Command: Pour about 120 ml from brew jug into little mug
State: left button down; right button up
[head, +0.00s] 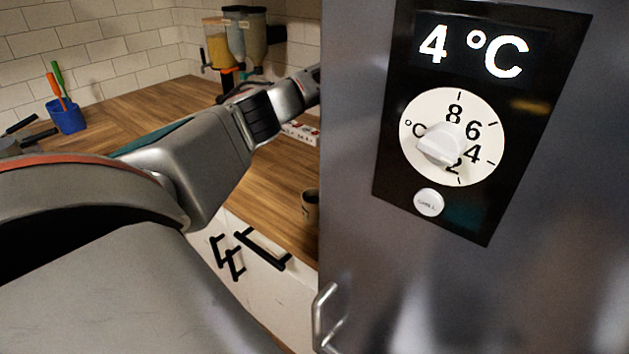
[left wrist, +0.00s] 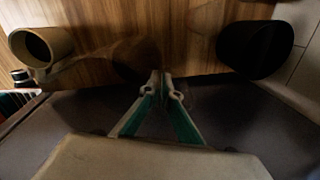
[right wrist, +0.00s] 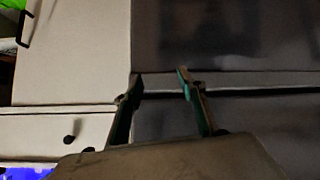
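A small tan mug (head: 310,207) stands near the counter's front edge in the head view, partly cut off by the steel appliance. In the left wrist view an open tan cup (left wrist: 36,46) is at the left and a dark round vessel (left wrist: 255,48) is at the right. I cannot tell whether either is the brew jug. My left gripper (left wrist: 163,80) has its fingertips drawn together between them, with no held thing clearly visible. In the head view it is hidden behind the appliance. My right gripper (right wrist: 160,74) is open and empty, facing cabinet fronts.
The steel appliance (head: 355,150) with a 4 °C display blocks the head view's right half. The wooden counter (head: 140,105) holds a blue utensil pot (head: 67,117) and dispensers (head: 235,42). White drawers (head: 262,285) with black handles are below it.

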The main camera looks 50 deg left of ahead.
pick_arm(q)
jog(key=shift+w+f+g, duration=0.2)
jog(key=shift+f+g, duration=0.05)
jog(key=shift+g, duration=0.25)
jog(key=shift+a, duration=0.15)
